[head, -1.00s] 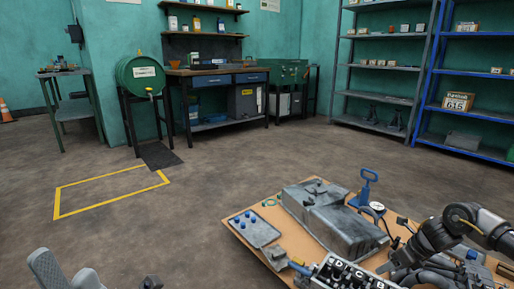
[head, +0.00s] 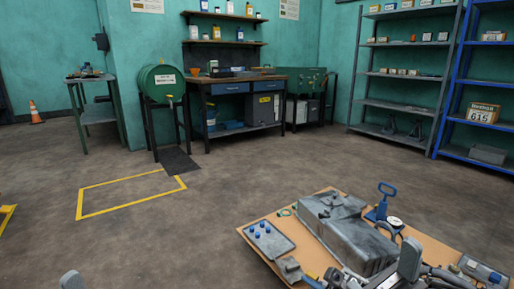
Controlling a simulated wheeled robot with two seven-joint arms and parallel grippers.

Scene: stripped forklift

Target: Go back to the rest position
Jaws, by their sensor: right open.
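The right gripper (head: 408,262) shows low in the head view, over the front part of a brown table top (head: 262,255). A grey finger stands up there and the jaws are open, with nothing seen between them. Only a small grey tip of the left gripper (head: 72,281) shows at the bottom edge, over the floor. Its jaws lie below the frame, so I cannot tell how they stand.
The table top holds a grey metal housing (head: 345,235), a tray with blue knobs (head: 268,240), a blue-handled tool (head: 384,200) and a gauge (head: 394,222). Shelves (head: 400,105) and a workbench (head: 238,80) stand behind. The floor (head: 230,190) between is clear.

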